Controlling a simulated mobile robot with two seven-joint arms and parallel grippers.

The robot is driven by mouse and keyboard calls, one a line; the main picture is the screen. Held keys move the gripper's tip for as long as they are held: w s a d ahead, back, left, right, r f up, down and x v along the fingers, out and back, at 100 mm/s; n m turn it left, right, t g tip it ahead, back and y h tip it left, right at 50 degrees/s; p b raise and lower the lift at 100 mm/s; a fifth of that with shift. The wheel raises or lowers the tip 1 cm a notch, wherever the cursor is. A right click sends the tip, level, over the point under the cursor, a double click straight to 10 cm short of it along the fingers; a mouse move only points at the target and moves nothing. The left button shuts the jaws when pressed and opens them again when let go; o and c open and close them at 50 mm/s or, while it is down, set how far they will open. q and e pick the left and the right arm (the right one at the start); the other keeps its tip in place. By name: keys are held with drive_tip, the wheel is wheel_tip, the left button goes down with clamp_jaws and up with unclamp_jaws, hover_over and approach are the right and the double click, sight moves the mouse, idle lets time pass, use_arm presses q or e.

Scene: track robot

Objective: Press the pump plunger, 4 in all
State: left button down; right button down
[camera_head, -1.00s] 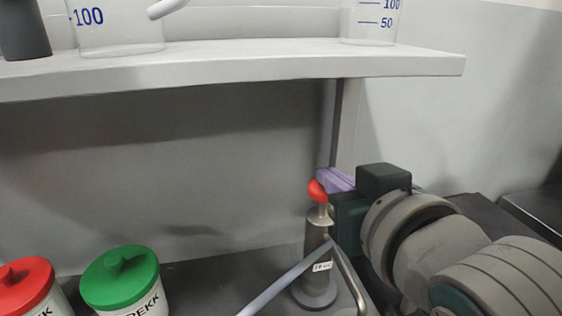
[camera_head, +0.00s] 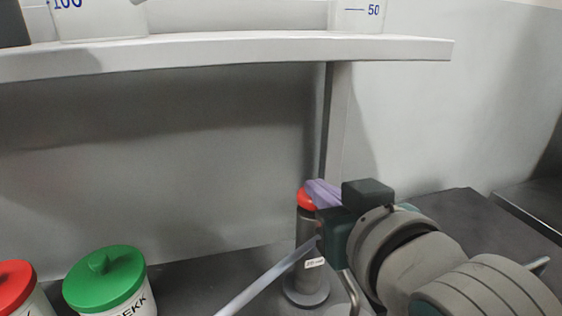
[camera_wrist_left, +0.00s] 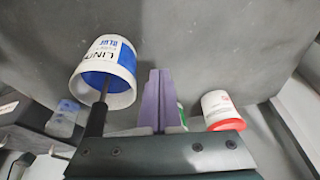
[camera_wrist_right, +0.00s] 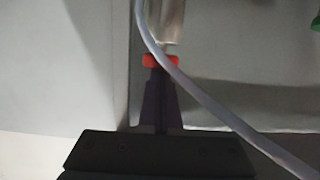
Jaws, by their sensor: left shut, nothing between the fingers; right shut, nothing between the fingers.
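The pump (camera_head: 305,240) is a dark grey cylinder standing upright on a round foot, right of centre in the head view. Its red plunger knob (camera_head: 305,199) sits low, right at the cylinder top, with no stem visible. My right gripper (camera_head: 318,190) is shut, its purple fingertips against or just over the knob. In the right wrist view, the shut fingertips (camera_wrist_right: 160,76) meet the red knob (camera_wrist_right: 160,61); exact contact is hard to tell. My left gripper (camera_wrist_left: 156,85) shows only in the left wrist view, shut and empty.
A pale hose (camera_head: 265,280) and a metal tube (camera_head: 350,290) run from the pump. Green-lidded (camera_head: 105,280) and red-lidded (camera_head: 15,285) jars stand at left. A shelf (camera_head: 200,55) hangs above. A white-and-blue tub (camera_wrist_left: 105,70) is beside my left fingers.

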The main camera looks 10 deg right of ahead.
drive_tip(key=s+r+p, duration=0.3)
drive_tip(key=s+r, duration=0.3)
drive_tip(key=s, duration=0.3)
drive_tip(key=shift+s+d+p, duration=0.15)
drive_tip(key=shift+s+p, duration=0.2)
drive_tip(key=shift+s, duration=0.05)
drive_tip(key=shift+r, duration=0.1)
idle(1.0)
idle(2.6)
idle(0.7)
